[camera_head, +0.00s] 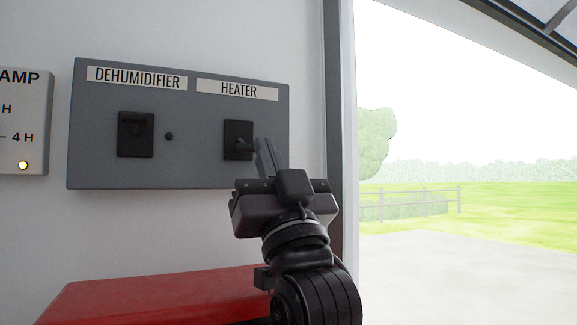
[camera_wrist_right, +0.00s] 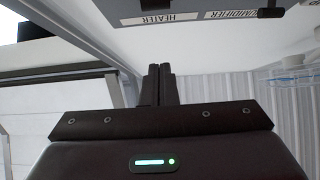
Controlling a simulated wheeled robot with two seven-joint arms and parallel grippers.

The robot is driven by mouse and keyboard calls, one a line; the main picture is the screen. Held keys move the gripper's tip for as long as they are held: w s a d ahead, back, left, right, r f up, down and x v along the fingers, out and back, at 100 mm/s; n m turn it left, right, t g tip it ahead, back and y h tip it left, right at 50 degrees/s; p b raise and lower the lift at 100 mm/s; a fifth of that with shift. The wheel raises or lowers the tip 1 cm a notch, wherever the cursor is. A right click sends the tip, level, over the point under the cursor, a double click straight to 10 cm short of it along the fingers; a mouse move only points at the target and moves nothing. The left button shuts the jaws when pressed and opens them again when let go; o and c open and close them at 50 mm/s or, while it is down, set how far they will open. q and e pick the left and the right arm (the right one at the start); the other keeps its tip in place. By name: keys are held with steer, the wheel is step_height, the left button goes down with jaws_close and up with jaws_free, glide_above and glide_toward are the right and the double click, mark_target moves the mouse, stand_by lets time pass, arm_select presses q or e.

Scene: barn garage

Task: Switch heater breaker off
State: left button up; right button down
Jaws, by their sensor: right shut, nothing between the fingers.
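The grey breaker panel (camera_head: 190,165) is on the white wall, with a dehumidifier label (camera_head: 136,78) at left and a heater label (camera_head: 237,90) at right. The black heater breaker (camera_head: 236,132) is under its label, its lever sticking out toward my gripper. The black dehumidifier breaker (camera_head: 135,135) is to the left. My right gripper (camera_head: 267,152) is shut and empty, its fingertips just right of the heater lever; I cannot tell if they touch. In the wrist view the shut fingers (camera_wrist_right: 161,72) point toward the panel (camera_wrist_right: 195,8), whose labels appear upside down. My left gripper is out of view.
A lamp box (camera_head: 25,125) with a lit yellow light is on the wall at left. A red surface (camera_head: 150,295) lies below the panel. A dark post (camera_head: 335,120) stands right of the panel, beside an open doorway onto paving and grass.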

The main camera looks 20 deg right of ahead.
steer(key=s+b, duration=0.1)
steer(key=s, duration=0.6)
steer(key=shift+s+d, duration=0.1)
